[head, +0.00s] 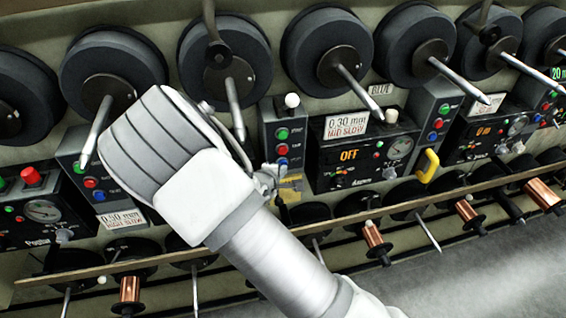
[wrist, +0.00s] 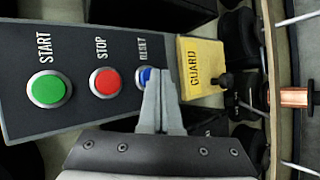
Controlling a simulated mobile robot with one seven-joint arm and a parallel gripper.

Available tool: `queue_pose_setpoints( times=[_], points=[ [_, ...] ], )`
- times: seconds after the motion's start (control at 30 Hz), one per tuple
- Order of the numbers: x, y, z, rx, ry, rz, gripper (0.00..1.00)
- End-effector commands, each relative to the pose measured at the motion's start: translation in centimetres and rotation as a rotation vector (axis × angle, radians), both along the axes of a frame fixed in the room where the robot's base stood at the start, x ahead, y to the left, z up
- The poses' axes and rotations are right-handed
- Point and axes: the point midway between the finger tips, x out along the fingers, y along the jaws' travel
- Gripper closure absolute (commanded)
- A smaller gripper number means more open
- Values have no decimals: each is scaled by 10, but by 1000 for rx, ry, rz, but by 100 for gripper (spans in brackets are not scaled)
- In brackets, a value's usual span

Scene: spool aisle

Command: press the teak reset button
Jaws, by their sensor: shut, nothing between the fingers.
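My gripper (wrist: 160,88) is shut and empty, its fingertips over the right part of the blue RESET button (wrist: 143,75) in the wrist view. The fingers hide part of that button, and I cannot tell whether they touch it. In the same row are the red STOP button (wrist: 106,82) and green START button (wrist: 49,89). In the head view my gripper (head: 271,176) is at the lower end of a grey button box (head: 270,118), beside a yellow guard (head: 291,184). No sign reading "teak" shows; a nearby sign reads BLUE (head: 382,89).
The yellow plate marked GUARD (wrist: 200,65) lies right beside the RESET button. A panel with an OFF display (head: 349,155) is to the right. Black spools (head: 331,50) on metal rods jut out above, and a rail (head: 330,222) with copper spools runs below.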

Motion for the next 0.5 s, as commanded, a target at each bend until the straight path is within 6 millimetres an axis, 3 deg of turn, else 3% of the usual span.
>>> queue_pose_setpoints(
  times=[0.5],
  points=[
    [-7, -2, 0, -2, 2, 2, 100]
  ],
)
